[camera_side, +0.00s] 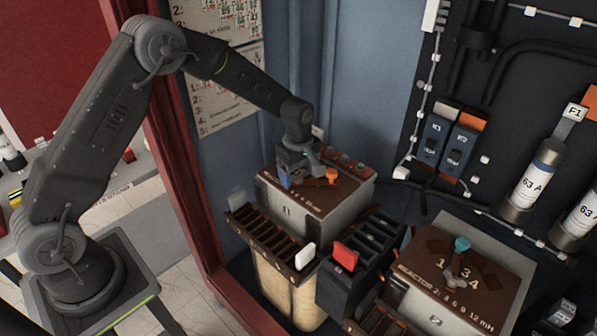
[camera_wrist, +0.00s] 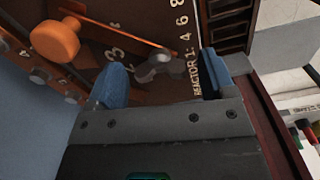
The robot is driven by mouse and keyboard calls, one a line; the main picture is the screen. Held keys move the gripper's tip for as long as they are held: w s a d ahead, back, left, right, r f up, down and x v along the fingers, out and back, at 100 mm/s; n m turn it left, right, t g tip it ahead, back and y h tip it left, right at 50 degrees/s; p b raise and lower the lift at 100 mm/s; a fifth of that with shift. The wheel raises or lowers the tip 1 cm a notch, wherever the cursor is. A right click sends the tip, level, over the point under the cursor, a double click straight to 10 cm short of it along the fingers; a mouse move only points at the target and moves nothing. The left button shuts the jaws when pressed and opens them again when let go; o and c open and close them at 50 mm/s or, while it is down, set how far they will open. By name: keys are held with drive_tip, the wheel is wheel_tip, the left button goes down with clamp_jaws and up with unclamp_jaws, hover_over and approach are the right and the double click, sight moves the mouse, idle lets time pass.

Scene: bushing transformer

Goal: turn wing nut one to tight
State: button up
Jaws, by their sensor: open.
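In the wrist view a grey wing nut (camera_wrist: 158,67) sits on the brown panel marked "REACTOR 1" (camera_wrist: 196,82), at the end of a thin orange pointer bar. An orange knob (camera_wrist: 55,40) stands at the bar's other end; it also shows in the side view (camera_side: 333,175). My gripper (camera_wrist: 163,58) is open, its two blue-padded fingers apart on either side of the wing nut. I see no clear contact. In the side view my gripper (camera_side: 300,181) is low over the reactor 1 box, and the wing nut is hard to make out there.
A second reactor box (camera_side: 490,280) with a teal knob (camera_side: 461,244) stands at the right. Slotted terminal blocks (camera_side: 265,237) lie in front of the first box. A row of orange terminals (camera_wrist: 40,75) runs along the panel edge. A blue-grey wall stands close behind.

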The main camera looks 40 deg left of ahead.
drive_tip(key=c, duration=0.9)
drive_tip(key=shift+c, duration=0.2)
drive_tip(key=shift+m, duration=0.4)
drive_tip(key=m, duration=0.7)
drive_tip(key=shift+m, duration=0.3)
drive_tip(key=m, duration=0.4)
drive_tip(key=shift+m, duration=1.8)
